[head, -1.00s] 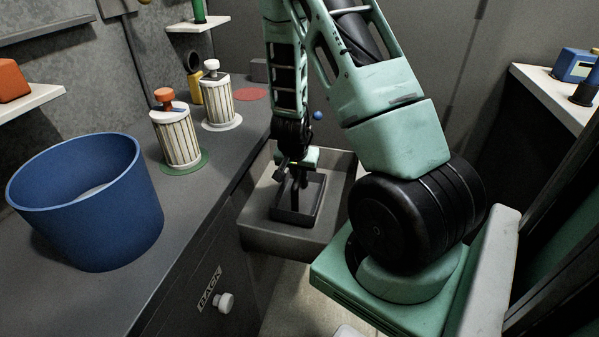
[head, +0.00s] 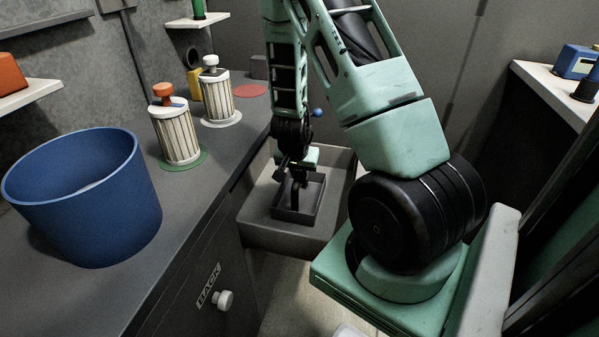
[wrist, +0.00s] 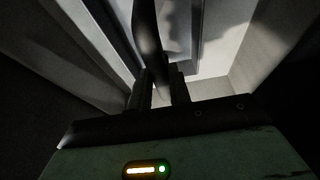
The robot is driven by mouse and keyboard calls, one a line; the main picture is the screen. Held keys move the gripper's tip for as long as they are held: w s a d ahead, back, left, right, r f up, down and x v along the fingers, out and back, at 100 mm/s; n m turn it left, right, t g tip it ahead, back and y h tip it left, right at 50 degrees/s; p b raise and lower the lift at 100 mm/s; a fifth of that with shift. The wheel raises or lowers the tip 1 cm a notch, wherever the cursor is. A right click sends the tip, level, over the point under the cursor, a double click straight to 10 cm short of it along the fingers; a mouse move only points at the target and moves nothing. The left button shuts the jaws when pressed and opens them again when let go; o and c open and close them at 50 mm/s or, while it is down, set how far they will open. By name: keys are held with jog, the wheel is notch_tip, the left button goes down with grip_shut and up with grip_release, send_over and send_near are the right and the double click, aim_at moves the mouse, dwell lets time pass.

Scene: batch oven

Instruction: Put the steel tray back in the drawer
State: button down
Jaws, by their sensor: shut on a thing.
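The steel tray (head: 284,215) is a small dark rectangular tray with an upright handle. It is inside the open grey drawer (head: 262,232), seen in the middle of the head view. I cannot tell whether its base touches the drawer floor. My gripper (head: 298,182) points down over the tray and is shut on its handle. In the wrist view, the two fingers of my gripper (wrist: 159,95) close on the dark curved handle (wrist: 149,40), with pale drawer walls beyond. My arm hides part of the drawer's right side.
A blue bucket (head: 85,205) and two ribbed canisters (head: 178,135) (head: 216,98) stand on the counter at left. A closed drawer front with a white knob (head: 223,299) and a BACK label is below. A shelf with a blue device (head: 575,63) is at right.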

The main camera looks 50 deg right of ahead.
jog(key=c, duration=1.2)
grip_release()
jog(key=p+v, duration=0.9)
jog(key=v, duration=0.8)
